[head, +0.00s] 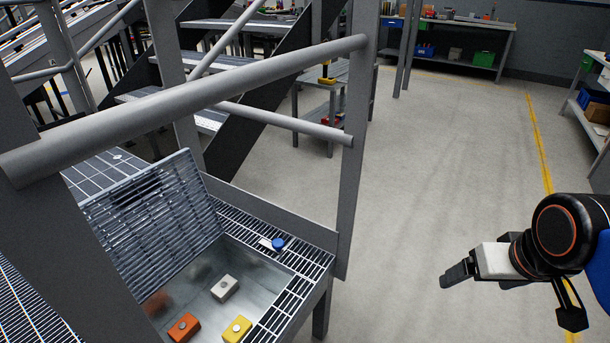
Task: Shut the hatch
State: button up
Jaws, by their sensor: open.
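The hatch (150,222) is a grated metal lid. It stands open, tilted up steeply at the left edge of a square opening in the catwalk (318,238). Below it is a shallow metal recess (262,262). Orange (184,327), white (225,288) and yellow (237,329) blocks lie in the recess. My gripper (510,302) is at the lower right over the open floor, with its fingers apart and nothing between them. It is well to the right of the hatch and touches nothing.
Grey railings (200,106) and a post (353,150) stand between my gripper and the hatch. A blue knob on a small plate (277,243) lies on the grating beside the opening. Stairs (215,75) rise behind. The floor (440,170) is clear; workbenches (468,22) stand at the back and right.

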aim_at(145, 277)
jog(key=i+l, duration=0.65)
jog(key=i, duration=0.15)
jog(key=i+l, duration=0.6)
jog(key=i, duration=0.15)
jog(key=i+l+u, duration=0.35)
jog(key=u, duration=0.15)
jog(key=i+l+u, duration=0.25)
jog(key=l+u, duration=0.25)
jog(key=j+u, duration=0.1)
jog(key=u, duration=0.55)
